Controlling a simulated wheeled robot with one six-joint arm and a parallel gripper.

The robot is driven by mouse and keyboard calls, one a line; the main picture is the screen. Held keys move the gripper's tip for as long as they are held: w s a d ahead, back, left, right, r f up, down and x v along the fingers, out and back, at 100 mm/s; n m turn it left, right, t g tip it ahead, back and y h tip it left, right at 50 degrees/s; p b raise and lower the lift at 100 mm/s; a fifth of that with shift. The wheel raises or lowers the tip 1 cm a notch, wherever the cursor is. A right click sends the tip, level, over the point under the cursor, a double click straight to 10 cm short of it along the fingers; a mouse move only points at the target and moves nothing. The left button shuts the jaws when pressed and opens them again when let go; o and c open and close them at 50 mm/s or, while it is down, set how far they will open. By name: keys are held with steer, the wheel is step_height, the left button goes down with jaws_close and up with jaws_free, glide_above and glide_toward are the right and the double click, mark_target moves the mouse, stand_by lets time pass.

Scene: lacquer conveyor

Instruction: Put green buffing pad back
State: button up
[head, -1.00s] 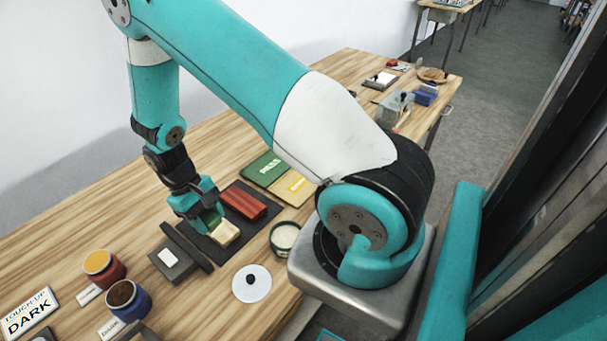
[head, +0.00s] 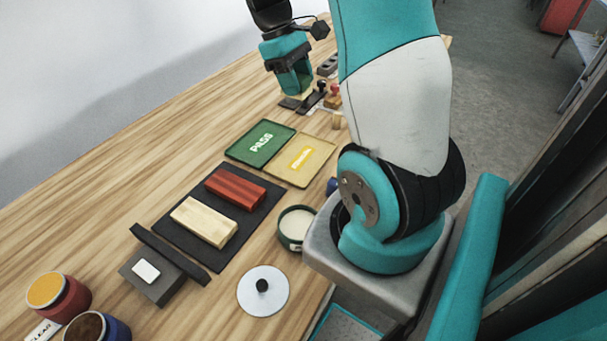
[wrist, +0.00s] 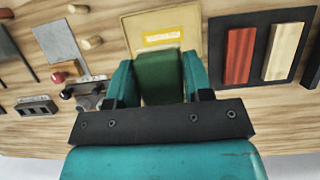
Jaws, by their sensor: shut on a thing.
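The green buffing pad (wrist: 160,76) is between the jaws of my gripper (wrist: 158,72) in the wrist view, and they are shut on it. In the head view my gripper (head: 294,93) hangs above the far part of the table, beyond the green PASS tray and beside small stamps. The pad is mostly hidden there. The cream wood block (head: 204,221) and red-brown block (head: 236,189) lie side by side on a dark mat (head: 186,244), away from my gripper.
The green PASS tray (head: 261,142) and yellow tray (head: 301,160) lie mid-table. Small stamps (wrist: 66,92) and a grey plate (wrist: 61,42) are near my gripper. The table's left stretch is clear.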

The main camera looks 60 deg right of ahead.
steer(key=shift+s+d+f, duration=0.4)
steer(key=shift+s+f, duration=0.15)
steer(key=shift+s, duration=0.1)
glide_above(309, 163)
steer(key=w, duration=0.2)
steer(key=f, duration=1.4)
steer(key=shift+s, duration=0.25)
steer(key=shift+f, duration=2.15)
steer(key=shift+f, duration=0.15)
steer(key=o, duration=0.9)
